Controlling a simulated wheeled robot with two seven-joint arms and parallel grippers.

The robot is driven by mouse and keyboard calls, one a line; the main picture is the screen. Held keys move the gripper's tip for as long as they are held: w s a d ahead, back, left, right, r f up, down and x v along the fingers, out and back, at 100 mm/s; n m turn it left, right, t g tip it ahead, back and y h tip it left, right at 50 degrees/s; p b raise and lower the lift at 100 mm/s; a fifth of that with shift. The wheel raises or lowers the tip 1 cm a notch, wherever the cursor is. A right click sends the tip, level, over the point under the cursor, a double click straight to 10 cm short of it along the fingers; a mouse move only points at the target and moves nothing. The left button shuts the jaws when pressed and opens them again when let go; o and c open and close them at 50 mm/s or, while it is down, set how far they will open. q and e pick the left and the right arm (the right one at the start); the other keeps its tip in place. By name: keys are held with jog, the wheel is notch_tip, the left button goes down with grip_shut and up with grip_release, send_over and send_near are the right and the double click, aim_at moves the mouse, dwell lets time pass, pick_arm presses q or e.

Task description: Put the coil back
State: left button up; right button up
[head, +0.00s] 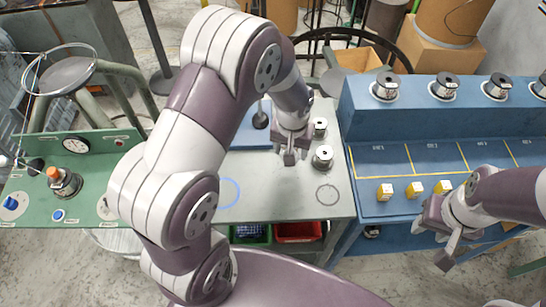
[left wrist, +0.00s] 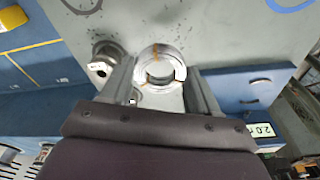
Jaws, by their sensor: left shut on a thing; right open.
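In the left wrist view, a silvery, ring-shaped coil (left wrist: 160,57) with an orange mark lies between the two fingers of my left gripper (left wrist: 160,83). The gripper is shut on it. In the head view my left gripper (head: 290,157) points down over the grey table (head: 290,195), and the coil is not clear there. Whether the coil touches the table, I cannot tell. Two small spools (head: 320,127) (head: 322,157) stand just right of that gripper. My right gripper (head: 438,238) is open and empty, in front of the blue bench.
The blue bench (head: 440,150) at right carries several spools (head: 386,86) on its upper ledge and yellow-and-white blocks (head: 384,192) below. A blue ring (head: 229,193) and a dark ring outline (head: 327,194) mark the grey table. A green machine (head: 85,175) stands at left.

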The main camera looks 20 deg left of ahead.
pick_arm(q)
send_over(274, 165)
notch_tip(274, 165, down, 3)
jog(key=shift+s+a+r, duration=0.1)
jog(key=shift+s, duration=0.05)
jog(key=shift+f+p, duration=0.35)
jog(key=shift+f, duration=1.8)
jog(key=o, duration=1.3)
notch_tip(274, 165, up, 12)
jog(key=s, duration=0.2)
jog(key=s+d+r+m, duration=0.1)
jog(key=s+r, duration=0.2)
jog(key=s, duration=0.6)
jog(key=shift+s+d+r+b, duration=0.3)
jog(key=shift+s+d+r, duration=0.05)
jog(key=shift+d, duration=0.05)
